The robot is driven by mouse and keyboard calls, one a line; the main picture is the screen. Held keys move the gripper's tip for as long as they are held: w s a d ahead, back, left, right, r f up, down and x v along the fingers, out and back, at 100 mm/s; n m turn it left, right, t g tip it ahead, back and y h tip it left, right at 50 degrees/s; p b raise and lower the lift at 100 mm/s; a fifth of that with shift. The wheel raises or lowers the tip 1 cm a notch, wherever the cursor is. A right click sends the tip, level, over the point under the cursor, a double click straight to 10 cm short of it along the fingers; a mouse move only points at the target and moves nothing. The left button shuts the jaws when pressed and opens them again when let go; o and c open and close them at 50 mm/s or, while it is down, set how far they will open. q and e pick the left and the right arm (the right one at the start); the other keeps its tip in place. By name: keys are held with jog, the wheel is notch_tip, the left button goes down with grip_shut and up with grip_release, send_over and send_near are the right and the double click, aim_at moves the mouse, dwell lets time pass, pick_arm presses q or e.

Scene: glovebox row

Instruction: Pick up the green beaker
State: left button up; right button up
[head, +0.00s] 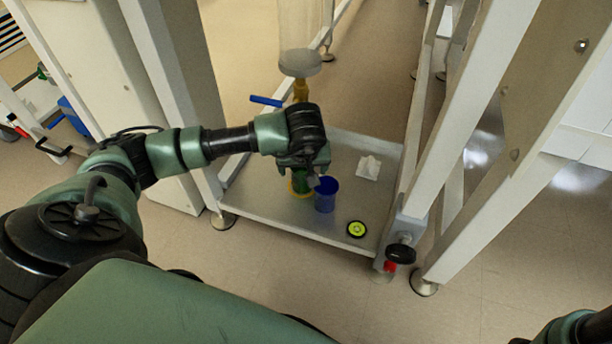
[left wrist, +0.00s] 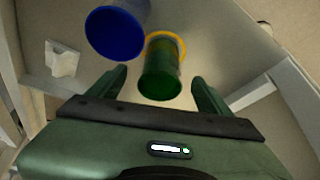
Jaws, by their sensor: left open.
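The green beaker (left wrist: 161,78) stands on a low grey shelf, with its base at a yellow ring (left wrist: 177,40) in the left wrist view. In the head view the beaker (head: 301,182) is partly hidden under my left gripper (head: 305,172). In the left wrist view my left gripper (left wrist: 159,85) is open, with one finger on each side of the beaker. I cannot tell whether either finger touches it. Only a piece of my right arm shows at the lower right corner of the head view; its gripper is not seen.
A blue cup (head: 326,195) stands close beside the green beaker. A yellow-black disc (head: 356,229) and a crumpled white piece (head: 369,167) lie on the shelf (head: 290,219). White frame legs (head: 440,110) bound the shelf on the right. A blue-handled valve (head: 267,101) stands behind.

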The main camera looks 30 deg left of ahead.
pick_arm(q)
jog(key=shift+w+a+f, duration=0.1)
jog(key=shift+f, duration=0.35)
jog(key=b+x, duration=0.4)
jog(key=x, duration=0.1)
jog(key=shift+b, duration=0.4)
jog(key=shift+r, duration=0.15)
jog(key=c, duration=1.5)
jog(key=shift+c, duration=0.2)
jog(key=shift+r, duration=0.2)
